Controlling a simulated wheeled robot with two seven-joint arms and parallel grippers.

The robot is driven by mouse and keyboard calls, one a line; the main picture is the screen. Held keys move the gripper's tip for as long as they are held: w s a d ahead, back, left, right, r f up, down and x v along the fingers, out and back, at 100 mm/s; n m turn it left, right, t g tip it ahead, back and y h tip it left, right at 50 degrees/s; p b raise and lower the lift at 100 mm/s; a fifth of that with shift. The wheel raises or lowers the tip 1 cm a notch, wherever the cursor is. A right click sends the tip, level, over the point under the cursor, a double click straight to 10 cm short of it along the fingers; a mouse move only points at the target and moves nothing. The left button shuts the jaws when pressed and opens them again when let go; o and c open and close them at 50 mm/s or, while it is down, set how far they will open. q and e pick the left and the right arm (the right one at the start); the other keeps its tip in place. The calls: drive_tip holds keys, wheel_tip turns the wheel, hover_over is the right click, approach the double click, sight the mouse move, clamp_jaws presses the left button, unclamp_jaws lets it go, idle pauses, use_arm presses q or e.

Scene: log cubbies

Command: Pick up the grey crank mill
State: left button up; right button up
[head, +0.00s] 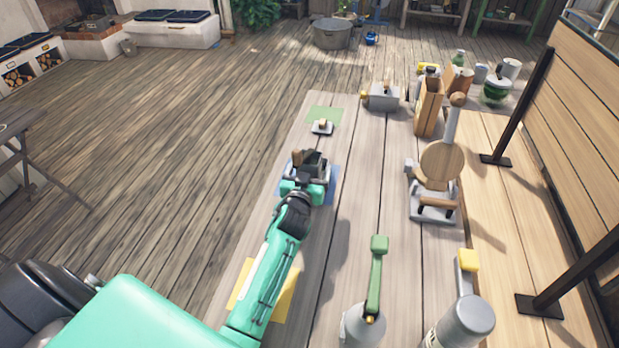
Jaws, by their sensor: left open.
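My left gripper (307,165) is over the blue mat (332,190) on the plank table. It is open. A small brown wooden part (297,157) shows at its jaws, and the rest of what is there is hidden by the gripper. I cannot tell whether this is the grey crank mill. Other grey crank-like things stand on the table: a rounded body with a green arm (376,275) and a cylinder with a yellow knob (463,322) at the front, and a grey box with a yellow knob (382,97) at the back. My right gripper is not in view.
A small knobbed grey piece (322,128) sits by the green mat (325,113). A yellow mat (280,300) is partly under my left arm. A grey-based device with a wooden disc (441,160) stands to the right, near dark posts (525,108).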

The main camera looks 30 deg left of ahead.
use_arm(q)
drive_tip(key=shift+c, duration=0.4)
drive_tip(key=c, duration=1.3)
drive_tip(key=shift+r, duration=0.2)
drive_tip(key=shift+c, duration=0.2)
wheel_tip(320, 180, up, 20)
drive_tip(key=shift+f, duration=0.25)
